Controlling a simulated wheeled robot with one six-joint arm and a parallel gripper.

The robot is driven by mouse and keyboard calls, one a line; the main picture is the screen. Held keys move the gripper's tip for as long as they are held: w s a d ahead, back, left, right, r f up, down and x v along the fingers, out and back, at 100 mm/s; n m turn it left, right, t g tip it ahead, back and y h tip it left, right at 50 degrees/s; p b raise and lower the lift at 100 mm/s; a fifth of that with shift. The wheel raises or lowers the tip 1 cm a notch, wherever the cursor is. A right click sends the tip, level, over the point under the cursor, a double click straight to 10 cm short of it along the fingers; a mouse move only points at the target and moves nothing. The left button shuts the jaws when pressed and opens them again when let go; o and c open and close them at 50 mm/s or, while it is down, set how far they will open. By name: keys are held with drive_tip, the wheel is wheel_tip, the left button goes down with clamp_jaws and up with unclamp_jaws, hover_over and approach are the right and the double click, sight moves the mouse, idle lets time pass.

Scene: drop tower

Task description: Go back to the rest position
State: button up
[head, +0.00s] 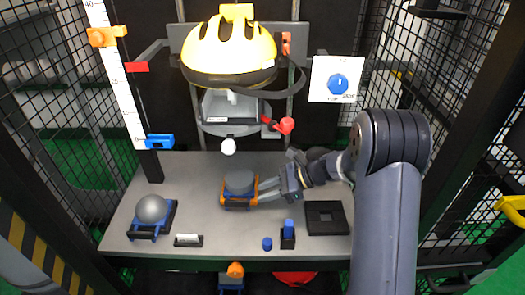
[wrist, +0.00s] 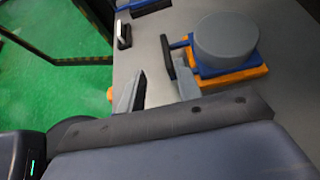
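My gripper (head: 264,191) is low over the grey table (head: 205,180), just right of a grey cylinder (head: 239,183) in a blue and orange holder (head: 237,206). In the wrist view the two fingers of my gripper (wrist: 160,82) stand apart with nothing clasped between them. There the cylinder (wrist: 227,40) sits on its holder (wrist: 235,76), whose dark handle (wrist: 167,58) is close to the fingertips. I cannot tell whether a finger touches the holder. My arm reaches in from the right.
A grey ball (head: 151,208) sits on a blue stand at left. A black square tray (head: 326,217) and a small blue block (head: 288,226) are at right front. A yellow helmet (head: 229,48) hangs above on the tower. Mesh walls (head: 480,110) flank both sides.

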sight(238, 201)
drive_tip(key=b+x, duration=0.1)
drive_tip(key=x, duration=0.2)
drive_tip(key=b+x, duration=0.1)
drive_tip(key=x, duration=0.3)
drive_tip(key=f+b+x, duration=0.1)
drive_tip(key=b+x, duration=0.1)
drive_tip(key=x, duration=0.1)
drive_tip(key=shift+w+f, duration=0.2)
drive_tip(key=shift+w, duration=0.1)
drive_tip(key=shift+a+r, duration=0.15)
drive_tip(key=shift+a, duration=0.1)
drive_tip(key=shift+d+r+p, duration=0.1)
drive_tip(key=shift+r+p, duration=0.8)
drive_tip(key=shift+r, duration=0.75)
